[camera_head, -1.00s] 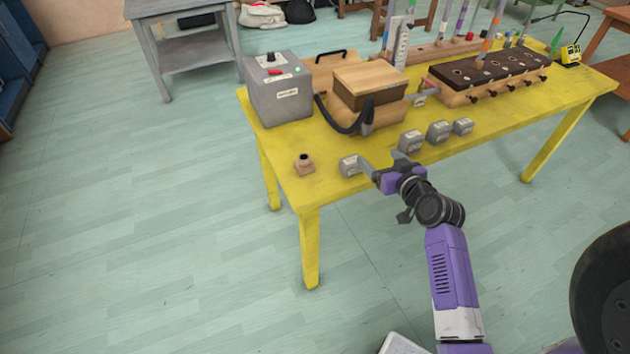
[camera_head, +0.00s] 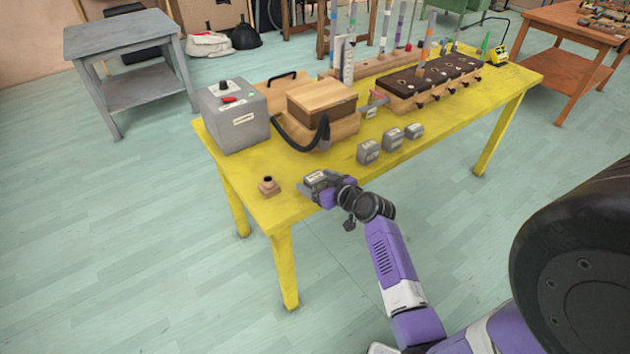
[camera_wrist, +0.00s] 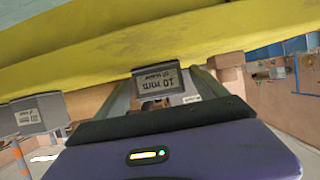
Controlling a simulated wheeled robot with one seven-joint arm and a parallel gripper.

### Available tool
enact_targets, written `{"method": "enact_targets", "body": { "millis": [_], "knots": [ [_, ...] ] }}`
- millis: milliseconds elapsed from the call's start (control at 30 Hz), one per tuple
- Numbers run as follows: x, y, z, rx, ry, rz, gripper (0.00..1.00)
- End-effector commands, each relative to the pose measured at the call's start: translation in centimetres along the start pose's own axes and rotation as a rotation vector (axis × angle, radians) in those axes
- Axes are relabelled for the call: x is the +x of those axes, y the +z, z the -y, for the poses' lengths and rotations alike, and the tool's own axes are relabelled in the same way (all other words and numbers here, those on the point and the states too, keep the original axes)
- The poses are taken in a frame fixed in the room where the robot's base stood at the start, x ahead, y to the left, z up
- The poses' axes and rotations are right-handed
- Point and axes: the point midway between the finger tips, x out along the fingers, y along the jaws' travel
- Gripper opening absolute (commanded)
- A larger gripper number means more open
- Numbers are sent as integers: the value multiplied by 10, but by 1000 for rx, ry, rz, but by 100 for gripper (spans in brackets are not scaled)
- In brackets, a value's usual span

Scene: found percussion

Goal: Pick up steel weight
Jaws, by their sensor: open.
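A small grey steel weight (camera_head: 316,179) stands near the front edge of the yellow table (camera_head: 240,180). In the wrist view the weight (camera_wrist: 158,81) shows upside down, with a "10 min" label facing me. My gripper (camera_head: 313,192) is at this weight, level with the table's front edge. In the wrist view my gripper (camera_wrist: 163,88) is open, with one finger on each side of the weight. I cannot tell whether either finger touches it. Three similar grey weights (camera_head: 368,152), (camera_head: 392,139), (camera_head: 414,131) stand in a row farther right.
A small brown wooden piece (camera_head: 268,187) stands left of my gripper. Behind are a grey control box (camera_head: 232,118), a wooden box (camera_head: 322,97) with a black hose, and a dark-topped rack (camera_head: 430,82). The front left of the table is mostly clear.

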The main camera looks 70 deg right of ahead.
Motion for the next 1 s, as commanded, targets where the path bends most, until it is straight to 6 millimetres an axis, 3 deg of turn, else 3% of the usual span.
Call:
{"method": "enact_targets", "body": {
  "millis": [333, 733, 1000],
  "knots": [
    [8, 0, 0, 0, 1, 0, 82],
    [8, 0, 0, 0, 1, 0, 3],
    [8, -2, 0, 0, 1, -2, 0]
  ]
}}
